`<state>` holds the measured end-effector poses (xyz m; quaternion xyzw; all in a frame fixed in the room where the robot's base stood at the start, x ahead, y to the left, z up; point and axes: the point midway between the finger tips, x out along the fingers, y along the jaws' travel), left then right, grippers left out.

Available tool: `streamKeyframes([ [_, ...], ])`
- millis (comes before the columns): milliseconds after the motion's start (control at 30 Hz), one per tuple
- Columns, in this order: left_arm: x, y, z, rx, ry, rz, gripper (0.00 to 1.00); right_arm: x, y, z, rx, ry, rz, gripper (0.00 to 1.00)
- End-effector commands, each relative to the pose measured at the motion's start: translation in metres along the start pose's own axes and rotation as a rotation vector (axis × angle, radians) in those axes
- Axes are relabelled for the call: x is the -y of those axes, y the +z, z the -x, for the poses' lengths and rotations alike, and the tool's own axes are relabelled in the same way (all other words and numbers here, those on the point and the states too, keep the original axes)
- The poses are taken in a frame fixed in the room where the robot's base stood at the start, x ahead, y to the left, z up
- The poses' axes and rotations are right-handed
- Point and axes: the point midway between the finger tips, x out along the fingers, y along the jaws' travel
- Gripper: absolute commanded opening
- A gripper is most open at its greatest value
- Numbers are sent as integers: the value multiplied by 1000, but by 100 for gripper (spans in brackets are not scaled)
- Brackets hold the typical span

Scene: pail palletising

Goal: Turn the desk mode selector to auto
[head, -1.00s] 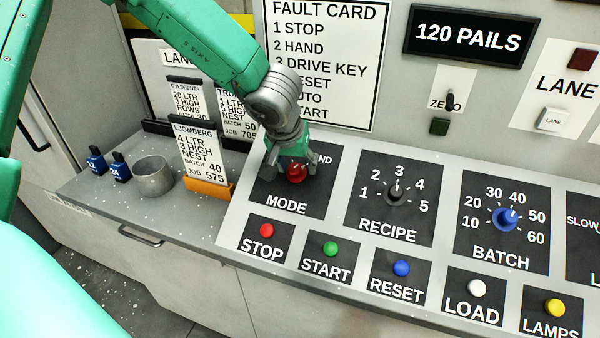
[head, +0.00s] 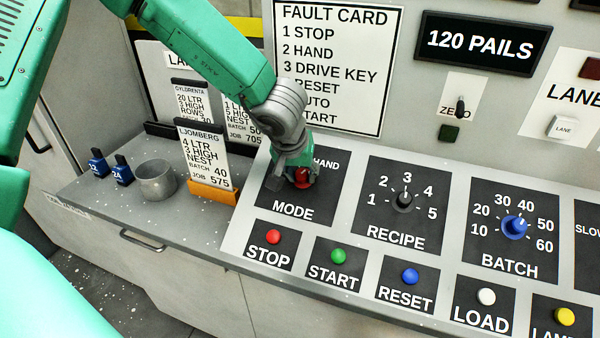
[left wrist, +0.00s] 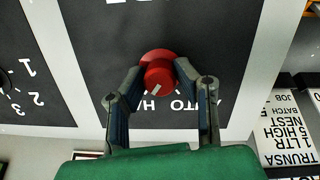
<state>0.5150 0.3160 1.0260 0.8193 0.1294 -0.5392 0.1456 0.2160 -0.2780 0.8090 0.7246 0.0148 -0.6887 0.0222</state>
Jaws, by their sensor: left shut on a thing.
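The red mode selector knob (head: 303,177) sits on the black MODE panel (head: 293,209) of the desk. My left gripper (head: 292,172) is shut on it from above, and its fingers hide part of the knob in the head view. In the left wrist view the knob (left wrist: 158,70) is between the two fingertips (left wrist: 160,72). A short white mark on the knob slants toward the lower left there, on the side of the HAND label. The AUTO label is partly hidden by a finger. My right gripper is not in view.
The RECIPE dial (head: 403,201) and BATCH dial (head: 515,226) stand to the right. STOP (head: 273,237), START (head: 338,256) and RESET (head: 410,276) buttons line the front. Job cards in an orange holder (head: 214,193) and a grey cup (head: 156,180) stand left.

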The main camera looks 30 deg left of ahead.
Motion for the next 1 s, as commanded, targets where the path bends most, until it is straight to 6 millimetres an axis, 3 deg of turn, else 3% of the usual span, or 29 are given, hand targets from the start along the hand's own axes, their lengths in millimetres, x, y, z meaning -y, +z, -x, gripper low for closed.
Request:
streamKeyframes([
  [500,4,-2,0,-2,36,351,0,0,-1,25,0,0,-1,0],
  [1000,5,-2,-2,-8,96,821,0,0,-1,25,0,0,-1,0],
])
